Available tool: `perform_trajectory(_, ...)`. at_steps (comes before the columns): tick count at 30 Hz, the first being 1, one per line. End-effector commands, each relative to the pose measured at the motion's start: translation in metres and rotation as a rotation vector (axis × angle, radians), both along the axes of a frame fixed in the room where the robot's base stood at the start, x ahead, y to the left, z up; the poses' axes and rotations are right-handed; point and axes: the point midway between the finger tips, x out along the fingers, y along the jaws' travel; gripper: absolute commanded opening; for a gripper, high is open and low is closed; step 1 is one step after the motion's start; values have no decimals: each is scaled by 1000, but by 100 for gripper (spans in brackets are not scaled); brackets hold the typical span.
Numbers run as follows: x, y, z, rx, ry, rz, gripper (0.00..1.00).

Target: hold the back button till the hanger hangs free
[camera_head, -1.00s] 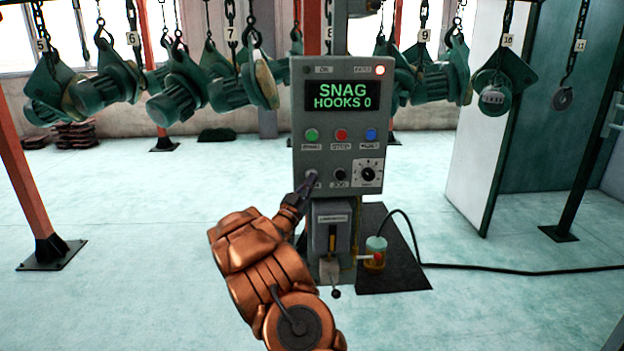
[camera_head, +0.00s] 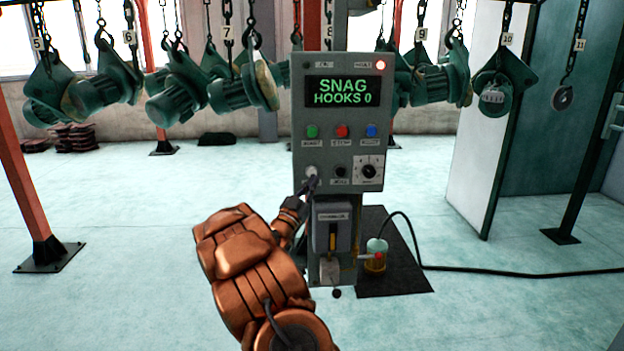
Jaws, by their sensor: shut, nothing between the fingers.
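The grey control panel (camera_head: 340,145) stands upright at the centre. Its screen (camera_head: 342,92) reads SNAG, HOOKS 0, and a red lamp (camera_head: 380,65) is lit at its top right. A pale button (camera_head: 311,172) sits at the lower left of the panel; its label is partly covered and unreadable, so I cannot tell that it is the back button. My gripper (camera_head: 310,185) is shut and empty, its tip at the lower edge of this button. Whether it touches is unclear. Hangers on chains carry numbered tags, such as 7 (camera_head: 227,32) and 9 (camera_head: 421,34); hanger 8's lower part is hidden behind the panel.
Green, red and blue buttons, a dark button and a dial (camera_head: 368,171) share the panel. A lever box (camera_head: 332,228) sits below. A small pump-like unit (camera_head: 376,254) with a black hose stands right. Posts (camera_head: 30,200) flank the scene; the pale floor is mostly clear.

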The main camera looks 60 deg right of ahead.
Motion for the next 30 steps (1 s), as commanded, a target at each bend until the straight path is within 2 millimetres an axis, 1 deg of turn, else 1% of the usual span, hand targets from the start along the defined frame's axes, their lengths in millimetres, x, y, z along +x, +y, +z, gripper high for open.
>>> perform_trajectory(3, -5, 8, -2, -1, -1, 1, 0)
perform_trajectory(9, -11, 16, -1, 0, 1, 2, 0)
perform_trajectory(30, -12, 16, 0, 1, 1, 1, 0)
